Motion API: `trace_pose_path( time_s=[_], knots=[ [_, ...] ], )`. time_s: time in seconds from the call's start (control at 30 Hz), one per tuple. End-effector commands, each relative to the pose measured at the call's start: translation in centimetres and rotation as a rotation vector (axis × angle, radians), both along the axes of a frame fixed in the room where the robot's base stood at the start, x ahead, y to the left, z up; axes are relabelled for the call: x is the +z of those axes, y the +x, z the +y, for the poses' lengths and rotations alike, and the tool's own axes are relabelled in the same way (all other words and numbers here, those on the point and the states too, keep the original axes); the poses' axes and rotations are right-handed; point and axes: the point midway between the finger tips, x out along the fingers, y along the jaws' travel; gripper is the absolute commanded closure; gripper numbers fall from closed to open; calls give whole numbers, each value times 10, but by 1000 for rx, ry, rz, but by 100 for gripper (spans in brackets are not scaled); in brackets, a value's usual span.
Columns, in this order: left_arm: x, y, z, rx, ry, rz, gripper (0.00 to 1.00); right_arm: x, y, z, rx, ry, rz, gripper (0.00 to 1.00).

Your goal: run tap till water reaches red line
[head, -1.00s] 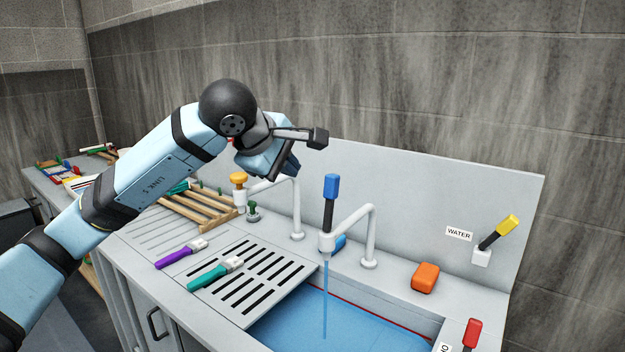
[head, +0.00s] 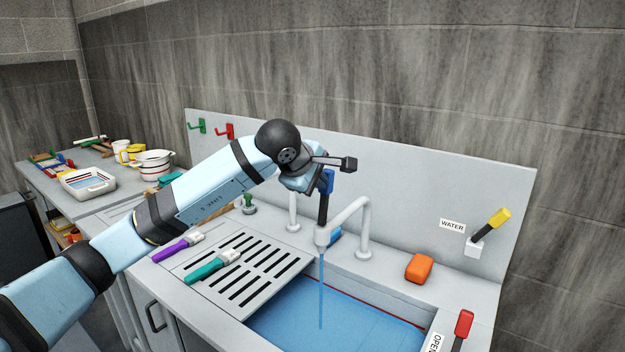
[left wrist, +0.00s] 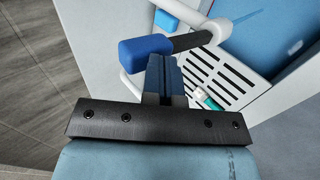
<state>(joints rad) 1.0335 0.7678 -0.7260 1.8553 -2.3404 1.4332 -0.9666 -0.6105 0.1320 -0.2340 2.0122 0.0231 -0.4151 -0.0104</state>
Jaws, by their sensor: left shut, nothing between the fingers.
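The white tap (head: 345,220) stands behind the basin, and a thin blue water stream (head: 322,290) falls from its spout. Its blue-tipped lever (head: 324,205) points up with a dark stem; the blue tip also shows in the left wrist view (left wrist: 143,50). Blue water (head: 350,325) covers the basin, and its surface lies close below the red line (head: 385,303) on the back wall. My left gripper (left wrist: 165,72) is shut and empty, its fingers right at the blue tip; I cannot tell whether they touch. In the head view my arm partly hides them. My right gripper is not in view.
A yellow lever (head: 490,226) stands by the WATER label, and a red lever (head: 463,325) by the OPEN label. An orange block (head: 419,267) lies on the back ledge. Purple (head: 177,248) and teal (head: 212,266) brushes lie by the slotted drainer (head: 250,305). Dishes stand far left.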

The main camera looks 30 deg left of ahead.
Motion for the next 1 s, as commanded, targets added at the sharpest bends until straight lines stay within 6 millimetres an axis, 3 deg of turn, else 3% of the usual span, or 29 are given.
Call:
trace_pose_path(
  time_s=[0.27, 0.57, 0.73, 1.0],
  knots=[
    [2, 1, 0, 0, 1, 8, 100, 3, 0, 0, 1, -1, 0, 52],
    [10, 28, -4, 1, 35, 235, 100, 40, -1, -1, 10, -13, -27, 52],
    [-1, 41, -6, 1, 40, 264, 100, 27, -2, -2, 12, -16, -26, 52],
    [0, 43, -6, 1, 39, 263, 100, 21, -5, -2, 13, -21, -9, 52]
  ],
)
